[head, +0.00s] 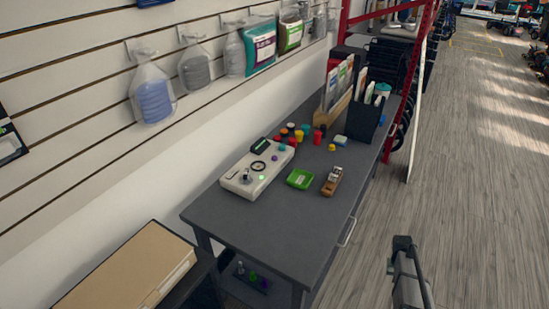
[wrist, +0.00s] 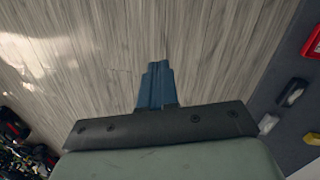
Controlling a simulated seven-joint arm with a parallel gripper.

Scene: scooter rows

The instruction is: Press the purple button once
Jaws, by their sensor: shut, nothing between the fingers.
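The purple button (head: 274,158) is a small round cap on top of a white control box (head: 245,187). The box lies on the grey table, near its wall side, in the head view. The box also carries a dark dial, a small lever, a green light and other coloured caps. My gripper (wrist: 157,86) shows in the wrist view with its blue fingers shut together and empty, over the wooden floor. It is beside the table and well apart from the box. The purple button does not show in the wrist view.
A green tray (head: 300,179) and a brown block-like tool (head: 332,181) lie right of the box. Several coloured caps stand behind it, near a dark holder (head: 364,120). The table's (head: 262,232) front part is bare. A red rack post (head: 408,80) stands beyond.

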